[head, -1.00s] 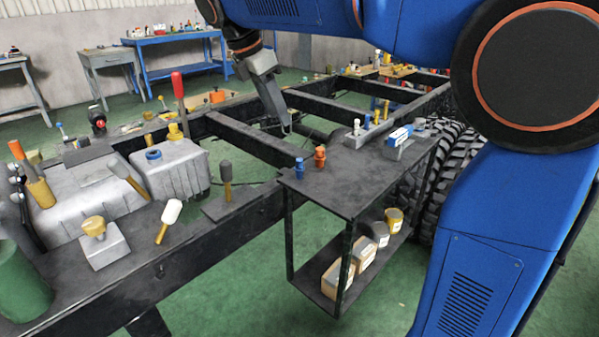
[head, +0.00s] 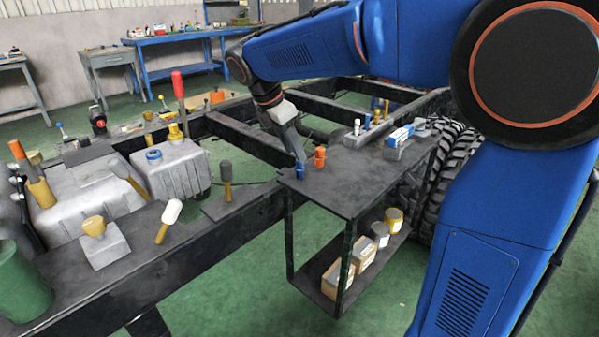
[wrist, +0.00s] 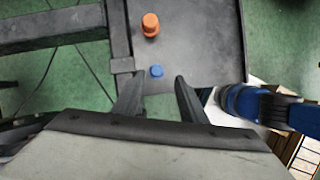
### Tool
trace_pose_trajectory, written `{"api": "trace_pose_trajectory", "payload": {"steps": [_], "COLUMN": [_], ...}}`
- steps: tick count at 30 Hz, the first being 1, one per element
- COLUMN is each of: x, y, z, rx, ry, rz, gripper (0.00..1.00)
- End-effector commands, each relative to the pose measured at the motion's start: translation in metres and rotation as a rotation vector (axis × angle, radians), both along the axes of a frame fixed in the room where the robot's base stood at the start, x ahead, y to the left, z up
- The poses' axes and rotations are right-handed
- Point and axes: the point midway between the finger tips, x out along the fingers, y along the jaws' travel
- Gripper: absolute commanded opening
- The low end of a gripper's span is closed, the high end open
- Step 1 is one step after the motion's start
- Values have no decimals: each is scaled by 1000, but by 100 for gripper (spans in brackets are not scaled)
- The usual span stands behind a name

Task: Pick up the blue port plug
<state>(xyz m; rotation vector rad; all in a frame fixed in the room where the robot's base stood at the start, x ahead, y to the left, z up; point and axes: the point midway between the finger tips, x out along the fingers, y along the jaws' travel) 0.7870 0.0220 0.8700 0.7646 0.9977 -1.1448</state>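The blue port plug (head: 300,170) stands upright near the left corner of the dark side shelf's top (head: 345,196). In the wrist view the plug (wrist: 156,71) shows its round top, between and slightly beyond my fingertips. My gripper (wrist: 158,83) is open, with one finger on each side of the plug's line and nothing held. In the head view my gripper (head: 299,157) points down just above the plug. Whether a finger touches it I cannot tell.
An orange plug (head: 320,157) stands close beside the blue one; it also shows in the wrist view (wrist: 150,24). Farther back on the shelf are a grey block with small pegs (head: 367,133) and a blue-and-white box (head: 399,136). Dark chassis rails (head: 250,140) run to the left.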

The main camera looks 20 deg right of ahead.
Motion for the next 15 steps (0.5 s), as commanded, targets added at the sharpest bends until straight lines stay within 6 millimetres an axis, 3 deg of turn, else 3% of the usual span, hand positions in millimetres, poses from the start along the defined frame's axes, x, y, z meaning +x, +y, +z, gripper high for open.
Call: {"api": "trace_pose_trajectory", "payload": {"steps": [9,15], "x": [10,11], "y": [-12,-15], "z": [-36,-46], "rx": [0,0], "ry": [1,0], "rz": [-1,-1], "gripper": [38,38]}}
